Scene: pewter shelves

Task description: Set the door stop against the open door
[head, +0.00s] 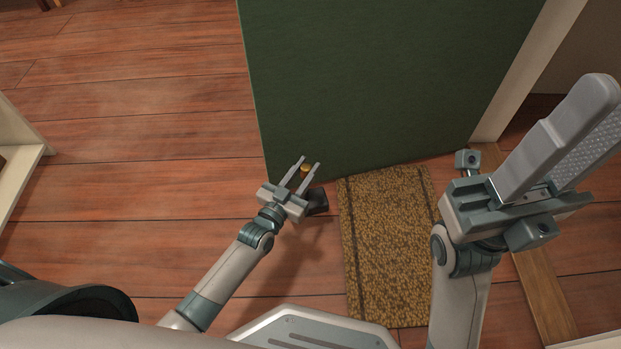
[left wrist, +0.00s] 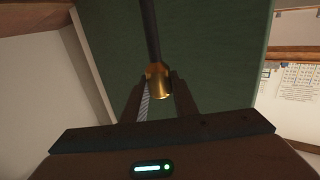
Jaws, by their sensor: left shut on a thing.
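My left gripper (head: 306,163) is shut on the brass-coloured part of the door stop (head: 305,170), close to the green door's lower left corner. A dark part of the door stop shows just below and right of the jaws; whether it touches the floor or the door is unclear. In the left wrist view the brass end of the door stop (left wrist: 157,80) sits between the fingers, with a dark rod running up from it. The green door (head: 370,80) stands open over the floor. My right gripper (head: 585,115) is raised near the camera, and its finger gap is unclear.
A yellow-brown patterned mat (head: 388,245) lies on the floor in front of the door. A pale door frame (head: 525,70) and a wooden threshold strip (head: 545,290) are at the right. A pale shelf edge (head: 22,165) is at the far left. The plank floor (head: 140,130) left of the door is clear.

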